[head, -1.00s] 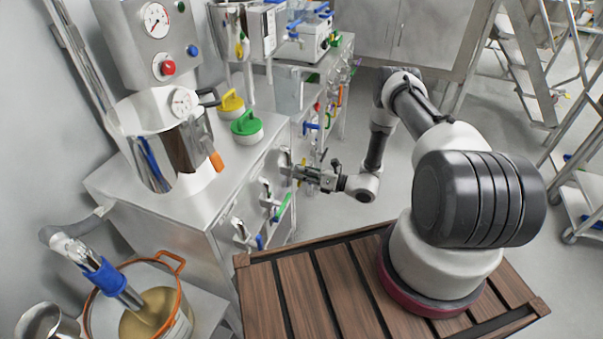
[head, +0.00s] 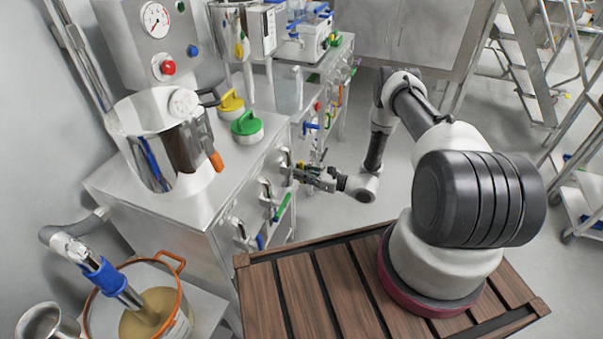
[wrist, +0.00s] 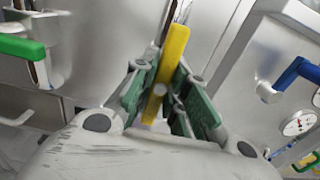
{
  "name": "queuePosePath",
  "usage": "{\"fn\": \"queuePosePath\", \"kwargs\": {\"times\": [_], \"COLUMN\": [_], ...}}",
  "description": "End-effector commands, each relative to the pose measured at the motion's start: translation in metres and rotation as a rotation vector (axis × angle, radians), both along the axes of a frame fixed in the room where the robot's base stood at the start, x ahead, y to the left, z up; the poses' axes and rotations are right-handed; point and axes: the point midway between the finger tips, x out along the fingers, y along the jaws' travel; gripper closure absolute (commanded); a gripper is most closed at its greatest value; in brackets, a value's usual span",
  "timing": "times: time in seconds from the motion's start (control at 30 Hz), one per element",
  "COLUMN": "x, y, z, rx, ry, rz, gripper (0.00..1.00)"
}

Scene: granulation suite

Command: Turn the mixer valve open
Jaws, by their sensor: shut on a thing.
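A yellow valve lever (wrist: 172,58) stands between the green-padded fingers of my gripper (wrist: 160,92) in the wrist view, tilted slightly from upright. My gripper is shut on it. In the head view my gripper (head: 299,172) is at the cabinet front, at the valve with a silver body (head: 285,158); only a small bit of yellow shows there, the rest hidden by the fingers. No label reads clearly, so I cannot confirm that this is the mixer valve.
A green lever (wrist: 22,47) lies left and a blue lever (wrist: 300,72) right in the wrist view. A gauge (wrist: 298,123) sits below the blue one. More valves, one green-handled (head: 283,206), line the cabinet front. The wooden platform (head: 300,290) is under my base.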

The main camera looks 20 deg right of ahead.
Motion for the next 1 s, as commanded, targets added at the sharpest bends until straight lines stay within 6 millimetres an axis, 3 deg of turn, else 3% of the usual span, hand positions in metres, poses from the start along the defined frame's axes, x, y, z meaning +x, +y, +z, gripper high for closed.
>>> {"fn": "queuePosePath", "kwargs": {"times": [0.4, 0.43, 0.57, 0.87, 1.0], "x": [-0.001, -0.001, -0.001, -0.001, -0.007], "y": [0.000, 0.000, 0.000, -0.001, -0.011], "z": [-0.001, -0.001, -0.001, 0.000, 0.000], "rx": [-0.005, -0.005, -0.005, -0.004, -0.004], "ry": [-0.001, -0.001, -0.003, -0.003, -0.003], "rz": [-0.001, -0.001, -0.001, -0.001, -0.003], "gripper": [1.00, 0.81, 0.61, 0.61, 0.61]}}
